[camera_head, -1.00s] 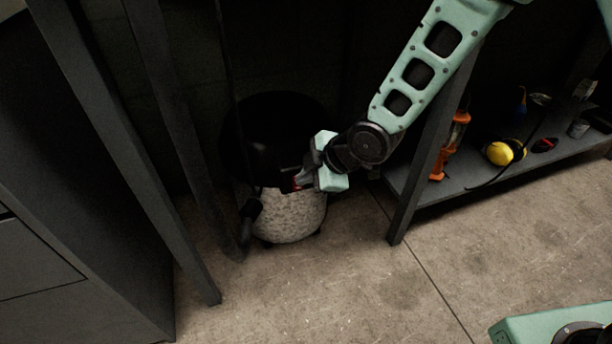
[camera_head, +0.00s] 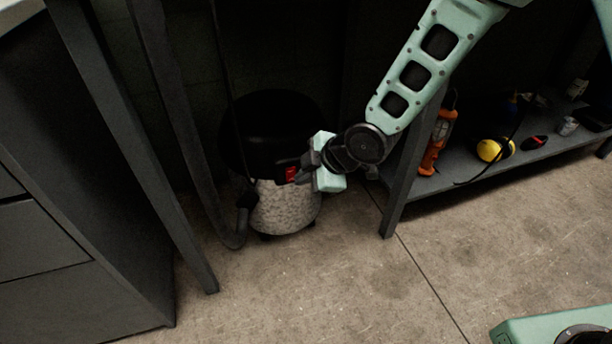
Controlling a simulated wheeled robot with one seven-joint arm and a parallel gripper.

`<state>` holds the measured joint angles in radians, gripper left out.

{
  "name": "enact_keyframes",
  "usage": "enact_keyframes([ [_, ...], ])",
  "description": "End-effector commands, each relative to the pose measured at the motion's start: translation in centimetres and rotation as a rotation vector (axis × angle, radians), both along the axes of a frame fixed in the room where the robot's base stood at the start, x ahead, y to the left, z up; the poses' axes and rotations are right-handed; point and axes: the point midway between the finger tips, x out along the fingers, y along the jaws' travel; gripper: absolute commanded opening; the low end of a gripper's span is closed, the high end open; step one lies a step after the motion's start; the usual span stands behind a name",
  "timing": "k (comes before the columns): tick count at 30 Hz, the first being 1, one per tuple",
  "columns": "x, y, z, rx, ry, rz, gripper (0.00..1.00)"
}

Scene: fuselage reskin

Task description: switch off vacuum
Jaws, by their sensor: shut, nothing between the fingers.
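The vacuum (camera_head: 284,208) stands upright on the floor under the bench, with a black top and a speckled pale lower drum. A small red switch (camera_head: 292,174) shows on its front, at the right side of the black part. My gripper (camera_head: 303,172) is shut and empty, with its fingertips right beside the red switch. I cannot tell whether they touch it. The switch's exact position, on or off, is too small to tell.
A dark hose (camera_head: 238,225) hangs down at the vacuum's left. Grey bench legs (camera_head: 397,190) stand on both sides. A low shelf (camera_head: 470,176) at right holds an orange tool (camera_head: 437,138) and yellow earmuffs (camera_head: 490,150). Drawers (camera_head: 38,240) stand at left.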

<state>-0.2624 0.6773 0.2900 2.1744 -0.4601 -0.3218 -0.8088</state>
Motion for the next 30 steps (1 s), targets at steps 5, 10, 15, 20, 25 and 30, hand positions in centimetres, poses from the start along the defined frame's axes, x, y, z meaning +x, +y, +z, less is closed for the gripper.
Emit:
enact_keyframes([
  [5, -0.3, -1.1, 2.3, 0.0, -0.001, -0.002, 0.0],
  [10, -0.7, -2.1, 4.3, 0.0, -0.001, -0.002, 0.0],
  [15, -1.1, -3.3, 6.7, -0.001, -0.001, -0.003, 0.0],
  [20, -1.4, -4.3, 8.2, -0.001, -0.001, -0.003, 0.0],
  [25, -1.6, -4.6, 8.7, -0.001, -0.001, -0.001, 0.0],
  [30, -1.6, -4.6, 8.6, -0.001, 0.0, 0.0, 0.0],
])
